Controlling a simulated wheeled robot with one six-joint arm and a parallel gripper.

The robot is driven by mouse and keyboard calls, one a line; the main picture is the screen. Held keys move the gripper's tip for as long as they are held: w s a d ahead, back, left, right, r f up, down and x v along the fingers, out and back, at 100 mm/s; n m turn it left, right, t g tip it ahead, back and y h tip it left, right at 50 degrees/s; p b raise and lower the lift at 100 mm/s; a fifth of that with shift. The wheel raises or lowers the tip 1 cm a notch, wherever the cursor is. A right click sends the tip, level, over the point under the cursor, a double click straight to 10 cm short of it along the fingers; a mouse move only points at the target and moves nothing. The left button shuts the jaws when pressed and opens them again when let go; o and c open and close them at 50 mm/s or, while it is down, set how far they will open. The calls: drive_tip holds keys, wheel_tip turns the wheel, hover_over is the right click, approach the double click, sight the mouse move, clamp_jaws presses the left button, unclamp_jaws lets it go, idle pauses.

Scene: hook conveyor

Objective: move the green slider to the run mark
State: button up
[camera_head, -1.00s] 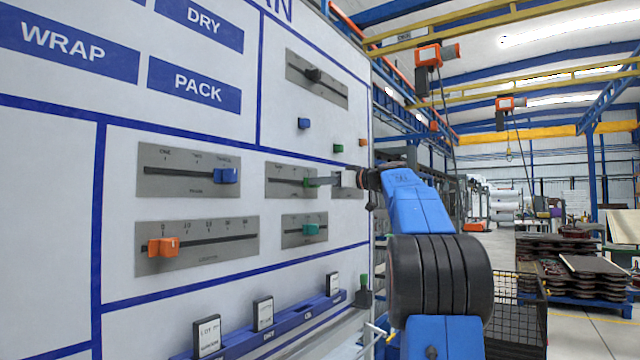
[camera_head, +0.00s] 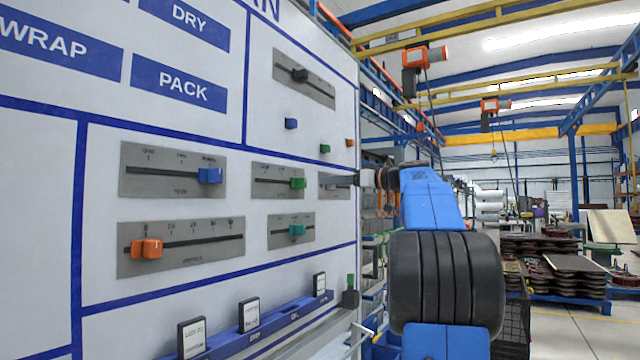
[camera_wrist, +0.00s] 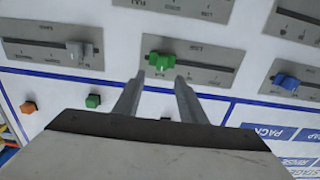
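The green slider (camera_head: 298,183) sits near the right end of the slot on its small grey plate (camera_head: 263,184). In the wrist view, which is turned over, the green slider (camera_wrist: 161,61) is near the left end of its slot. The marks on this plate are too small to read, so I cannot tell which is the run mark. My gripper (camera_head: 328,180) is just right of the slider in the head view, apart from it. In the wrist view, my gripper (camera_wrist: 153,83) has its two fingers apart with nothing between them, and the slider lies just beyond the tips.
Nearby on the panel are a blue slider (camera_head: 210,176), an orange slider (camera_head: 147,248), a teal slider (camera_head: 296,229) and, in the wrist view, a grey slider (camera_wrist: 80,50). A blue rail (camera_head: 273,325) with upright tags runs below. Small coloured blocks sit above.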

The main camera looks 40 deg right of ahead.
drive_tip(key=v, duration=0.7)
drive_tip(key=shift+s, duration=0.15)
drive_tip(key=shift+d, duration=0.1)
drive_tip(key=w+a+f+m+g, duration=0.1)
drive_tip(key=a+f+g, duration=0.1)
drive_tip(key=a+f, duration=0.5)
drive_tip(key=w+a+f+m+g, duration=0.15)
drive_tip(key=a+f, duration=0.35)
drive_tip(key=a, duration=0.5)
drive_tip(key=s+a+f+m+g+h, duration=0.1)
drive_tip(key=s+a+f+g, duration=0.15)
drive_tip(key=a+f, duration=0.45)
drive_tip(key=s+a+f+g, duration=0.2)
drive_tip(key=s+a+f, duration=0.2)
drive_tip(key=a+f, duration=0.25)
drive_tip(key=s+a+f+g+h, duration=0.1)
drive_tip(key=s+a+f, duration=0.2)
drive_tip(key=s+f, duration=0.5)
drive_tip(key=s+a+f+g+h, duration=0.1)
drive_tip(key=s+a+f+h, duration=0.1)
drive_tip(key=s+f, duration=0.6)
drive_tip(key=s+a+f+g+h, duration=0.2)
drive_tip(key=s+f, duration=0.6)
drive_tip(key=f, duration=0.6)
drive_tip(key=shift+s+a+f, duration=0.35)
drive_tip(key=shift+a, duration=0.45)
drive_tip(key=shift+m, duration=0.25)
